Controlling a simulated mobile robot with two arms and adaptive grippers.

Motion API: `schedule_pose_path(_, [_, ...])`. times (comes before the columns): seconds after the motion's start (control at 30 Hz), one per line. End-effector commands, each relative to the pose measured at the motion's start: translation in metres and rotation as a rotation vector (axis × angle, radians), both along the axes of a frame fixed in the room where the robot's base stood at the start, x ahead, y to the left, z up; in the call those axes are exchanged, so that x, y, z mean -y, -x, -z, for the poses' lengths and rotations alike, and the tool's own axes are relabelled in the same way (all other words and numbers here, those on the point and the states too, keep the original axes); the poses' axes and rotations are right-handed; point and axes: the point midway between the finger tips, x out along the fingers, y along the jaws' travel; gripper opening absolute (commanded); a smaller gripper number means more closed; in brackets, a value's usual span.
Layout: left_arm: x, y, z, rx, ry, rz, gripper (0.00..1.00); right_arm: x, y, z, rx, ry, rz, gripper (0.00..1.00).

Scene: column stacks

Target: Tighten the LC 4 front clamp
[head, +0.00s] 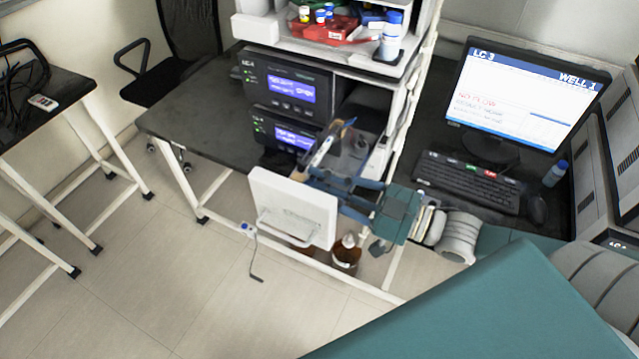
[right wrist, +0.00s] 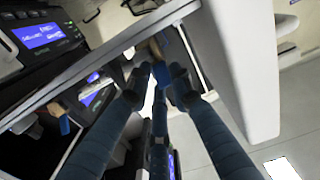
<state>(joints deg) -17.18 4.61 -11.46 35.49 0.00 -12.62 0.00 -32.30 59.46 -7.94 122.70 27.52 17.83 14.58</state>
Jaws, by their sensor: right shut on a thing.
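The LC 4 stack (head: 285,75) has dark modules with lit blue screens; its label shows on the top module. Its white front door (head: 292,207) stands swung open. My right gripper (head: 318,176) reaches in from the right, behind and above the open door. In the right wrist view, the blue fingers of the right gripper (right wrist: 163,80) close together around a small part. A tan piece of the front clamp (right wrist: 155,48) shows just beyond the fingertips; the fingers hide most of it. My left gripper is in neither view.
A monitor (head: 525,95) showing "LC 3" and "WELL 1" and a keyboard (head: 468,182) are on the right bench. A red tray (head: 330,30) with bottles tops the stack. Brown bottles (head: 346,255) stand below the door. The dark bench (head: 200,115) left of the stack is clear.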

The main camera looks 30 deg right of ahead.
Motion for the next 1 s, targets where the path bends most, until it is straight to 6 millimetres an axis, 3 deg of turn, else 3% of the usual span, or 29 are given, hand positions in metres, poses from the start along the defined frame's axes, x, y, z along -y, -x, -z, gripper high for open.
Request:
schedule_pose_path(0.5, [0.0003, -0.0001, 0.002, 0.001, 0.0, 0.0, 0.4, -0.0034, 0.0033, 0.0011, 0.014, -0.011, -0.008, 0.0])
schedule_pose_path(0.53, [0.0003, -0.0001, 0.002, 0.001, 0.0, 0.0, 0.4, -0.0035, 0.0033, 0.0011, 0.014, -0.011, -0.008, 0.27])
schedule_pose_path(0.57, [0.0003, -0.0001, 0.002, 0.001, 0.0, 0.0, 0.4, -0.0034, 0.0033, 0.0011, 0.014, -0.011, -0.008, 0.33])
schedule_pose_path(1.0, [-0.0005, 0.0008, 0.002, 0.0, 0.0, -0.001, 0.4, 0.003, 0.006, 0.0021, 0.012, -0.008, -0.002, 0.34])
